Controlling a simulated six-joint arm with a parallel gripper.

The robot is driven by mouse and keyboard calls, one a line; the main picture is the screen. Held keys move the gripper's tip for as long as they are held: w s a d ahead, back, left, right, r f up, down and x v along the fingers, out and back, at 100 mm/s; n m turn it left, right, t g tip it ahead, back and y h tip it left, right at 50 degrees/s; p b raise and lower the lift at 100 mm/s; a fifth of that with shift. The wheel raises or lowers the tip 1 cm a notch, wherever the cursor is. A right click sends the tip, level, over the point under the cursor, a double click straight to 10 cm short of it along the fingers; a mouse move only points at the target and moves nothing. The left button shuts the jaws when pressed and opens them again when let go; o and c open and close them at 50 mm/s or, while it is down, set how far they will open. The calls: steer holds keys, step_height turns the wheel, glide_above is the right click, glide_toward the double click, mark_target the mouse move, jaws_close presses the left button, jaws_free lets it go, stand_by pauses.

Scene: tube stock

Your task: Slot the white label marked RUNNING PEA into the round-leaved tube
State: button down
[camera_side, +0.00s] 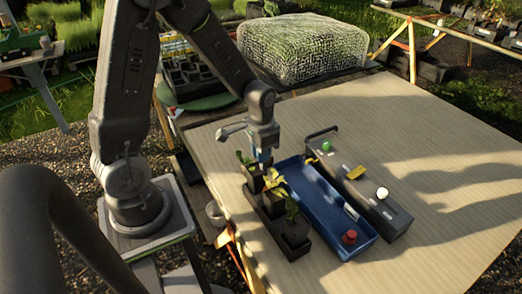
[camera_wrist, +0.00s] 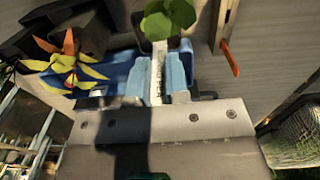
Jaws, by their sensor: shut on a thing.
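My gripper (camera_wrist: 157,82) has blue fingers shut on a white label (camera_wrist: 157,72), which bears small dark print I cannot read. The label points at the dark tube (camera_wrist: 147,46) of the round-leaved plant (camera_wrist: 168,18), its far end at the tube's near side. I cannot tell whether that end is in the tube. In the side view my gripper (camera_side: 263,156) is low over the back of a row of dark tubes. A plant with pointed yellow leaves (camera_wrist: 68,66) is beside it, in the middle tube (camera_side: 272,207) in the side view.
A blue tray (camera_side: 305,203) right of the tubes holds a red-topped object (camera_side: 350,237) and a white piece (camera_side: 350,211). A dark grey box (camera_side: 398,218) with green, yellow and white items on top stands beyond it. The table's right side is clear.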

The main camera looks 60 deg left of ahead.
steer(key=shift+f, duration=0.25)
stand_by(0.3)
steer(key=c, duration=1)
jaws_free()
steer(key=shift+c, duration=0.2)
steer(key=shift+r, duration=0.1)
step_height(320, 180, up, 14)
steer(key=s+d+r+t, duration=0.5)
steer(key=s+d, duration=0.4)
steer(key=s, duration=0.3)
steer(key=shift+r+t, duration=0.3)
steer(key=shift+r, duration=0.6)
